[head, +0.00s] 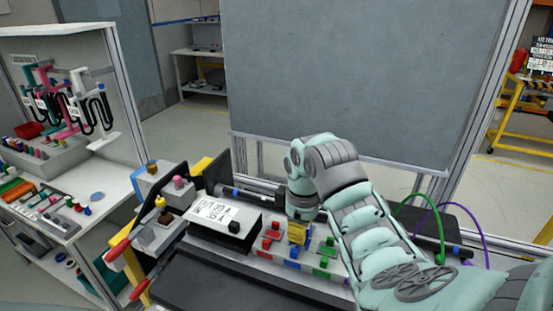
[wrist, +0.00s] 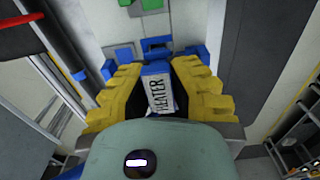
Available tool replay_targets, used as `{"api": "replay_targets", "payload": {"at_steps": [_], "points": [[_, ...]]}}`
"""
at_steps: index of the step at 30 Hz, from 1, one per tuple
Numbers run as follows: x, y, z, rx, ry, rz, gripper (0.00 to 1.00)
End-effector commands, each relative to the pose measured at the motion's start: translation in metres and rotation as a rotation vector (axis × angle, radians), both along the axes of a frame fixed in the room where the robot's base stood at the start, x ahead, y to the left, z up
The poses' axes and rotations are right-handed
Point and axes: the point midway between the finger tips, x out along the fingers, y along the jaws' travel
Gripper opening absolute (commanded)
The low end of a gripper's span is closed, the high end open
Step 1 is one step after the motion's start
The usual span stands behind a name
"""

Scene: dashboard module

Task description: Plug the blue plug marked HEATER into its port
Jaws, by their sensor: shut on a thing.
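The blue plug (wrist: 157,69) carries a white label reading HEATER (wrist: 158,97). It is between the yellow fingers of my gripper (wrist: 158,78), which is shut on it in the wrist view. A blue part with a dark opening (wrist: 157,45), which looks like a port, lies just beyond the plug's end. I cannot tell whether the plug touches it. In the head view my gripper (head: 298,233) is low over the white module panel (head: 262,256); the plug cannot be made out there.
Red blocks (head: 271,235) stand left of my gripper and green blocks (head: 326,252) right of it. A white box with a printed label (head: 222,214) is farther left. Green (head: 438,222) and purple (head: 478,228) cables arch at the right. A large grey panel (head: 365,85) stands behind.

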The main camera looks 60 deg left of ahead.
Motion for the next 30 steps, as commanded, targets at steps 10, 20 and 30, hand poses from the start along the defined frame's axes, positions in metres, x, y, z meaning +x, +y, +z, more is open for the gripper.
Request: {"api": "replay_targets", "payload": {"at_steps": [10, 20, 30], "points": [[0.0, 0.0, -0.009, 0.001, 0.001, -0.001, 0.0], [0.001, 0.0, -0.017, 0.001, -0.001, -0.002, 0.0], [0.001, 0.0, -0.021, 0.0, 0.0, -0.002, 0.32]]}}
